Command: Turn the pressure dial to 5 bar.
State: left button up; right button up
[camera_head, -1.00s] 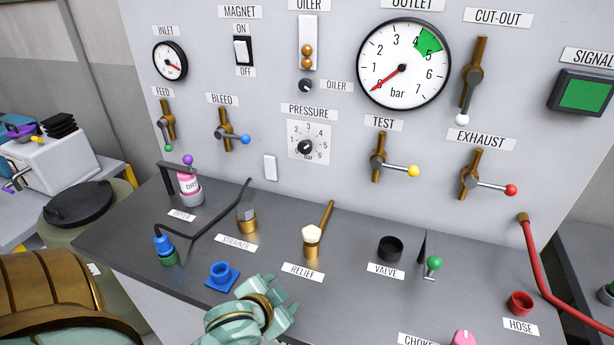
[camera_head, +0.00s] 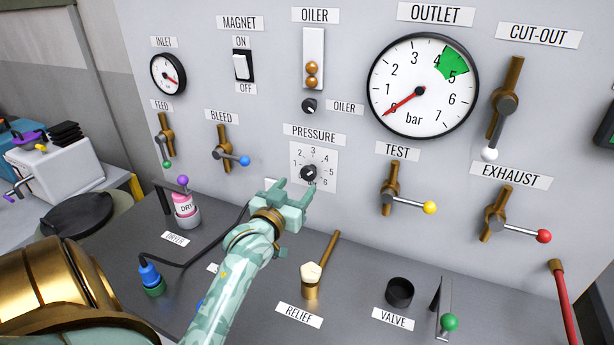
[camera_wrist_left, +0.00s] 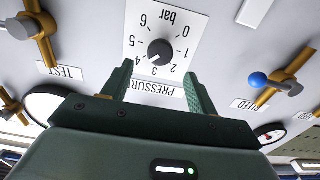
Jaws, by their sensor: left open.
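The pressure dial (camera_head: 308,172) is a small black knob on a white square scale plate on the grey panel, under the PRESSURE label. In the left wrist view the knob (camera_wrist_left: 160,52) and its scale appear upside down. I cannot tell surely which number its small light mark points at. My left gripper (camera_head: 293,189) is open and empty, just in front of and below the dial. In the left wrist view its two fingers (camera_wrist_left: 158,73) stand either side of the knob's line, apart from it. The outlet gauge (camera_head: 423,86) has its red needle at 0. My right gripper is not visible.
The oiler knob (camera_head: 309,106) is above the dial. The bleed lever (camera_head: 229,150) is to the left and the test lever (camera_head: 398,199) to the right. The relief valve (camera_head: 311,283) and dryer (camera_head: 185,204) stand on the bench below.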

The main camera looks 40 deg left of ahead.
aim_at(307, 174)
pick_arm(q)
jog(key=x, duration=0.6)
jog(key=shift+w+b, duration=0.35)
jog(key=shift+b, duration=0.05)
jog(key=c, duration=1)
